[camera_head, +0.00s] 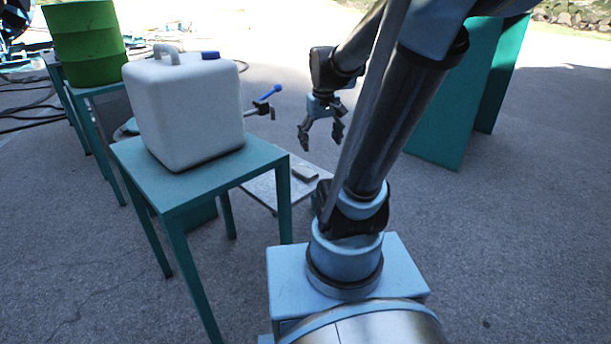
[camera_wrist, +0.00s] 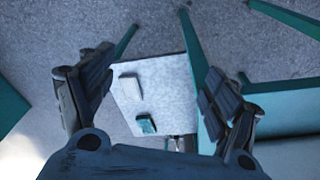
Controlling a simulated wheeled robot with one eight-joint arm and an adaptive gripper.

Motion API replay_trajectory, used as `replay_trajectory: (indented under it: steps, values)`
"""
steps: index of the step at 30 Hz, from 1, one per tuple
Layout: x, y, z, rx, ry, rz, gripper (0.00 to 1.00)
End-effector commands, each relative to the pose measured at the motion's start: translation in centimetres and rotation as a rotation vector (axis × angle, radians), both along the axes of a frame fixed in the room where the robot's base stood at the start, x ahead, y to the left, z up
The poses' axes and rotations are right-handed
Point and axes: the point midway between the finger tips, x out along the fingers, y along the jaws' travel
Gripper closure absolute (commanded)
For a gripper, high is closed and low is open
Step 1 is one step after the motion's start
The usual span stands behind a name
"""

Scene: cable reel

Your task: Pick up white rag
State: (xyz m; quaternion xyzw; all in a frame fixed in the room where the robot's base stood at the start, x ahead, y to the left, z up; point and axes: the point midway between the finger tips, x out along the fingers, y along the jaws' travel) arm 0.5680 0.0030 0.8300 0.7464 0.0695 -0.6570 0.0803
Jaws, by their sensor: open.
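A pale, folded-looking piece that may be the white rag lies flat on a low pale board; the piece (camera_wrist: 131,88) and the board (camera_wrist: 163,72) show in the wrist view. In the head view a small light piece (camera_head: 305,173) lies on the same board (camera_head: 264,190); I cannot tell for sure that it is the rag. A teal piece (camera_wrist: 146,124) lies beside the pale one, apart from it. My gripper (camera_head: 320,141) is open and empty above the board. In the wrist view its fingers (camera_wrist: 158,66) stand on either side of the pale piece, well above it.
A white canister (camera_head: 187,110) stands on a teal table (camera_head: 215,188) left of my gripper. A blue-handled valve (camera_head: 263,101) shows behind it. A green drum (camera_head: 83,45) is at the back left. Teal panels (camera_head: 462,100) stand at right.

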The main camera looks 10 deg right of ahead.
Motion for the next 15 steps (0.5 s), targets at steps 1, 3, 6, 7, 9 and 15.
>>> replay_trajectory:
  steps: [1, 3, 6, 7, 9, 15]
  values:
    - [1.5, 0.0, 0.3, -0.001, 0.004, 0.012, 0.18]
    - [3.1, 0.0, 0.4, -0.003, 0.011, 0.032, 0.18]
    - [5.6, -0.1, 0.4, -0.007, 0.022, 0.060, 0.18]
    - [6.3, -0.1, 0.3, -0.008, 0.025, 0.068, 0.18]
    - [8.1, -0.1, 0.2, -0.010, 0.032, 0.087, 0.18]
    - [13.1, -0.2, -0.8, -0.014, 0.052, 0.142, 0.18]
